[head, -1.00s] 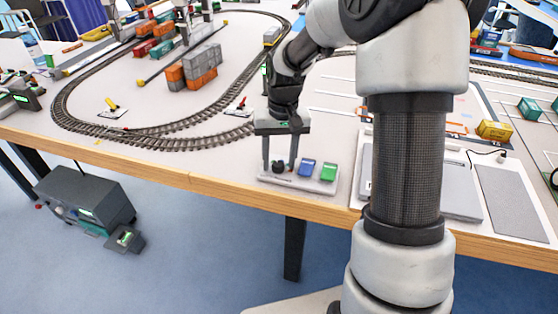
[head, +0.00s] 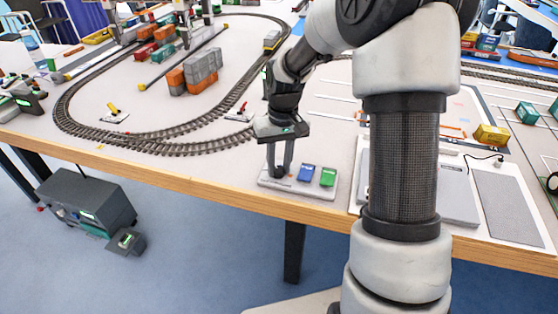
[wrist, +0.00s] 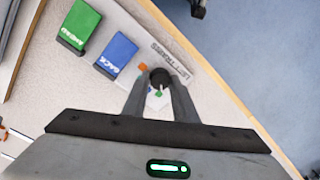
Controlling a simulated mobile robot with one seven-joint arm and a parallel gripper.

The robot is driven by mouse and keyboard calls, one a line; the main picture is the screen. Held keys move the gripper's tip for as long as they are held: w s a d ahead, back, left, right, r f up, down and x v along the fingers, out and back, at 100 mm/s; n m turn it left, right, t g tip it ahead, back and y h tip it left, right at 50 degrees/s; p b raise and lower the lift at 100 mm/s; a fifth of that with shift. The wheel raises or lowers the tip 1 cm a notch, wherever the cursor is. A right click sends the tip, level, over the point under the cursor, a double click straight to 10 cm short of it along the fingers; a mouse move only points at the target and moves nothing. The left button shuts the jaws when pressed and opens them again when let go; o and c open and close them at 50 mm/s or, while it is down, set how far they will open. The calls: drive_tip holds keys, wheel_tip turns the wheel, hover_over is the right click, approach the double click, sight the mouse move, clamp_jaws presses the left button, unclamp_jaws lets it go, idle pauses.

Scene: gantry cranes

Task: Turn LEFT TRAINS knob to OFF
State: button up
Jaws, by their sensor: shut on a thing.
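The LEFT TRAINS knob is a small round black knob; in the wrist view the knob (wrist: 160,76) sits between my fingertips. In the head view it is mostly hidden by the fingers. It stands on a pale control panel (head: 312,190) at the table's front edge, with the LEFT TRAINS label (wrist: 170,57) beside it. A small orange mark (wrist: 142,68) and a green mark (wrist: 158,93) show near the knob. My gripper (head: 280,172) points down and is shut on the knob. Which way the knob points cannot be told.
A blue BACK button (wrist: 117,54) and a green AHEAD button (wrist: 79,25) are on the same panel, beside the knob. The wooden table edge (head: 200,190) is close in front. The railway track (head: 190,147) runs behind, and a grey flat plate (head: 512,205) lies to the right.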

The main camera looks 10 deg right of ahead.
sight(281, 167)
drive_tip(key=n+p, duration=0.3)
drive_tip(key=n, duration=0.2)
drive_tip(key=shift+w+r+n+p, duration=0.1)
drive_tip(key=shift+n+p, duration=0.2)
drive_tip(key=shift+p, duration=0.1)
idle(0.4)
drive_tip(key=o, duration=1)
drive_tip(key=shift+o, duration=0.2)
wheel_tip(281, 167, up, 17)
drive_tip(key=p, duration=0.3)
drive_tip(key=shift+w+d+r+p, duration=0.15)
drive_tip(key=shift+w+d+p, duration=0.1)
drive_tip(key=shift+d+p, duration=0.15)
